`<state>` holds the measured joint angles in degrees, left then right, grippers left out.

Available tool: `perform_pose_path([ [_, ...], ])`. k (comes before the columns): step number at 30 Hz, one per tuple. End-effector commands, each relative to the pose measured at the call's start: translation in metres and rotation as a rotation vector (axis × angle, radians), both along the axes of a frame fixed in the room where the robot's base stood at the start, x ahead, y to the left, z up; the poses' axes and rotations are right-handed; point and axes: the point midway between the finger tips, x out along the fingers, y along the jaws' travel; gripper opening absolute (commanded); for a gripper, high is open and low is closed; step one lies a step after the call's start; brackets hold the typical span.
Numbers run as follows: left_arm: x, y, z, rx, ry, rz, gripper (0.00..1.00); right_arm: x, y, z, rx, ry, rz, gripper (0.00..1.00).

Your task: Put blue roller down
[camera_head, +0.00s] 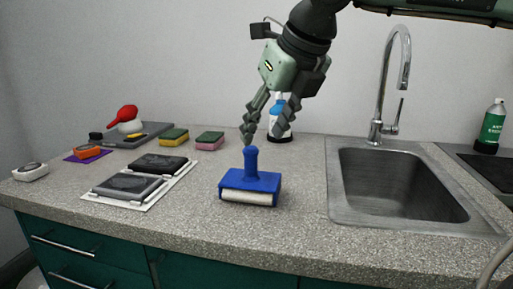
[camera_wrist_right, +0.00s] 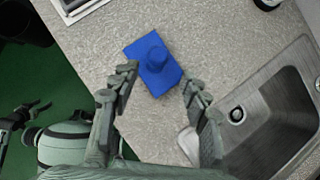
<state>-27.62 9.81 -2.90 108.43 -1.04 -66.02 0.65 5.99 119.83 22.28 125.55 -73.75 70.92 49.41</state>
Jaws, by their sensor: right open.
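The blue roller (camera_head: 251,182) stands upright on the speckled countertop, its handle pointing up and its white roll along the front bottom edge. In the right wrist view the blue roller (camera_wrist_right: 154,63) lies ahead of the fingers, seen from above. My right gripper (camera_head: 259,137) is just above the top of the handle, its fingers spread. In its wrist view the right gripper (camera_wrist_right: 158,85) is open, with nothing held between the fingers. My left gripper is not in view.
A steel sink (camera_head: 400,185) with a tall faucet (camera_head: 392,85) is to the right. A white tray with dark pads (camera_head: 128,187), sponges (camera_head: 174,137) and a red-handled item (camera_head: 123,115) are to the left. A blue-and-white bottle (camera_head: 279,118) stands behind the gripper. Counter around the roller is clear.

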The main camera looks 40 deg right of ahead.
Motion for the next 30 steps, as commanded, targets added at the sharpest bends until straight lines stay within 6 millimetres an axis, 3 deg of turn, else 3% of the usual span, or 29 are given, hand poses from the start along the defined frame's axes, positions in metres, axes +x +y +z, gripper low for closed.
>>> perform_pose_path([
  [7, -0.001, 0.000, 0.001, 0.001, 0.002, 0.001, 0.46, -0.014, 0.001, 0.024, -0.001, -0.003, -0.001, 0.46],
  [30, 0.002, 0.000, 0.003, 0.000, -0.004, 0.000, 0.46, -0.015, 0.001, 0.025, 0.000, -0.001, 0.000, 0.46],
])
